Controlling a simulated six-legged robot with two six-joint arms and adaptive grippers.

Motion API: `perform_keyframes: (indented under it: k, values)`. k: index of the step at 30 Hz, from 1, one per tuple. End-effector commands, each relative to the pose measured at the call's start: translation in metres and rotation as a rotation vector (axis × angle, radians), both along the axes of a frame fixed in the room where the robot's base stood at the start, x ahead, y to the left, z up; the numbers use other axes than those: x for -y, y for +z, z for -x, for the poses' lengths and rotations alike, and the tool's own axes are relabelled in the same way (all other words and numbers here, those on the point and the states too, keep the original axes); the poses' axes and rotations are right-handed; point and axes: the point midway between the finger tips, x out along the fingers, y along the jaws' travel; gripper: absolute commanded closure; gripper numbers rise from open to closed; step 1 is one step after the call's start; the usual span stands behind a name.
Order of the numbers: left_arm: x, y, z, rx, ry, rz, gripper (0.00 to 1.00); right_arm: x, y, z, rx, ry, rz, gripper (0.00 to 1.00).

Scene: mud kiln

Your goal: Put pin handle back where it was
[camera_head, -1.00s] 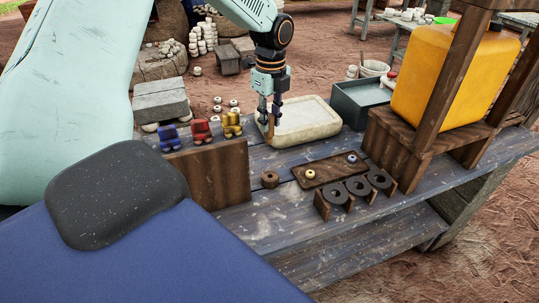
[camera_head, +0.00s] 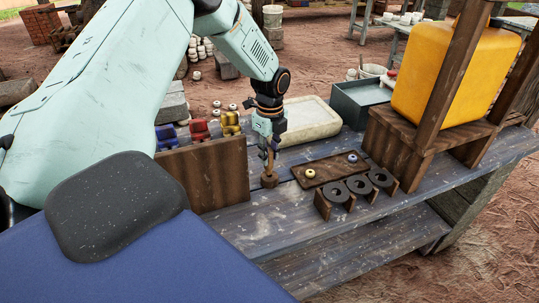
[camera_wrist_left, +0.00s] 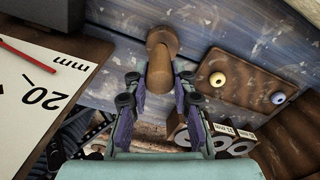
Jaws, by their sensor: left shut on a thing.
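The pin handle (camera_wrist_left: 160,70) is a light brown wooden pin with a rounded end, seen between the fingers in the left wrist view. My left gripper (camera_head: 268,148) is shut on it and points down over the bench. In the head view, the pin's lower part (camera_head: 270,166) shows below the fingers. Its lower end meets or stands just over a small round wooden base (camera_head: 269,181) on the blue-grey bench. The base also shows in the left wrist view (camera_wrist_left: 163,37). I cannot tell whether the pin sits in it. My right gripper is not in view.
A wooden tray (camera_head: 325,175) with a yellow and a blue ring lies right of the base. Dark rings in wooden holders (camera_head: 338,194) stand before it. A wooden board (camera_head: 207,175) stands close left. A pale basin (camera_head: 310,120) is behind. The bench front is clear.

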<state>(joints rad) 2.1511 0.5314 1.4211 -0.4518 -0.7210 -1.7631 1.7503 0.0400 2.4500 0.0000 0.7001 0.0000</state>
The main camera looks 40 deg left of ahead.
Motion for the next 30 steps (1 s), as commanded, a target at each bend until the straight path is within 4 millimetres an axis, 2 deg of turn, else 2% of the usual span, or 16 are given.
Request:
perform_keyframes:
  k: [2, 9, 10, 18, 26, 30]
  values:
    - [0.0, -0.006, -0.001, 0.002, -0.001, -0.001, 1.0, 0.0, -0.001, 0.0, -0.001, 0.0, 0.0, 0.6]
    - [0.0, -0.006, -0.001, 0.002, 0.0, -0.001, 1.0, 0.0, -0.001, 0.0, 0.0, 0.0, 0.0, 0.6]
    - [0.0, -0.006, 0.0, 0.002, 0.0, -0.001, 0.75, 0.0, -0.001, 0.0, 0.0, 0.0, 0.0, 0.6]
    - [0.0, -0.005, 0.0, 0.001, 0.0, -0.001, 0.53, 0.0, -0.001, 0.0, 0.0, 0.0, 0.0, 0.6]
    - [0.0, -0.005, 0.0, 0.001, 0.0, 0.0, 0.53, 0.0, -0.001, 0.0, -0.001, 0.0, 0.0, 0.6]
    - [0.0, 0.005, -0.001, 0.003, 0.0, 0.0, 0.53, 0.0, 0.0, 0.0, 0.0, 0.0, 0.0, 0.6]
